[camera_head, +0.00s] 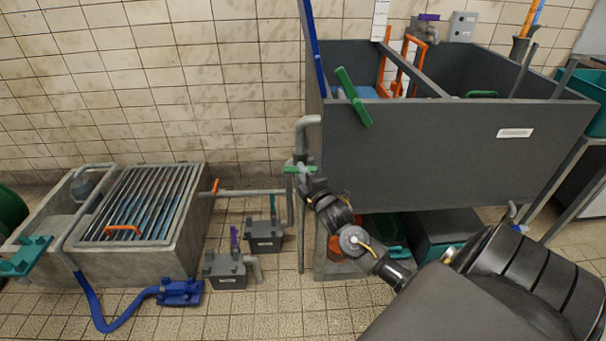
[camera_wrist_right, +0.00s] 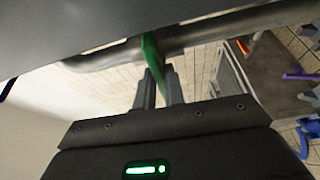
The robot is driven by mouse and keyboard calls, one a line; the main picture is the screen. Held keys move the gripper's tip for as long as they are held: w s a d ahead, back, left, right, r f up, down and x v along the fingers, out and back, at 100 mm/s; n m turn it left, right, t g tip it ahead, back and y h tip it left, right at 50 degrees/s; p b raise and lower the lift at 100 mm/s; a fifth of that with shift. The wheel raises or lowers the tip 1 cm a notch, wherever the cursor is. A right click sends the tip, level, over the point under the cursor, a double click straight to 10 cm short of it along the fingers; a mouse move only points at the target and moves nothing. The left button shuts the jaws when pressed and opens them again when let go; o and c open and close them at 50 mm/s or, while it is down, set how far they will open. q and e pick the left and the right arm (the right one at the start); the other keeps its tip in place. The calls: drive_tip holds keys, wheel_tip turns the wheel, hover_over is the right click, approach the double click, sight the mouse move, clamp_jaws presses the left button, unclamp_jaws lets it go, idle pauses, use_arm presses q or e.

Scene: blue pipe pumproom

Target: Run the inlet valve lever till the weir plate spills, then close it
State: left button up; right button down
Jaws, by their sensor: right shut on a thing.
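A green valve lever (camera_head: 298,170) sits on the grey pipe (camera_head: 308,120) at the left corner of the big dark grey tank (camera_head: 450,150). My right gripper (camera_head: 303,177) is shut on this lever. In the right wrist view the lever (camera_wrist_right: 150,50) runs down between the fingers of the gripper (camera_wrist_right: 161,88), below the pipe (camera_wrist_right: 215,28). Inside the tank a grey crosswise bar or plate (camera_head: 415,70) shows; I cannot tell whether it is the weir plate. The tank's front wall hides the lower inside and any water level. My left gripper is out of view.
A concrete basin with a metal grate (camera_head: 140,205) stands at left. Small grey boxes with a purple lever (camera_head: 234,238) and a teal lever (camera_head: 272,207) stand on the floor. An orange lever (camera_head: 214,187) is on the low pipe.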

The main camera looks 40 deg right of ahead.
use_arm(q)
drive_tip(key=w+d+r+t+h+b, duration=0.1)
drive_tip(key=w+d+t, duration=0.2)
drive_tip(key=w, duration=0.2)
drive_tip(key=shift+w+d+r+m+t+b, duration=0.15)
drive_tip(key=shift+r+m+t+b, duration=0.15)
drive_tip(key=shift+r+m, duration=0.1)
use_arm(e)
drive_tip(key=m+h, duration=0.3)
drive_tip(key=m, duration=0.4)
drive_tip(key=m+h, duration=0.2)
drive_tip(key=m, duration=0.5)
drive_tip(key=m+h, duration=0.3)
drive_tip(key=m, duration=0.5)
drive_tip(key=shift+w+a+f+h, duration=0.2)
drive_tip(key=shift+a+f+h, duration=0.05)
drive_tip(key=shift+f+h, duration=0.1)
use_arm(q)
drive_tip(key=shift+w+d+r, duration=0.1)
use_arm(e)
drive_tip(key=shift+m+h, duration=0.25)
drive_tip(key=shift+m, duration=0.05)
drive_tip(key=c, duration=1.5)
unclamp_jaws()
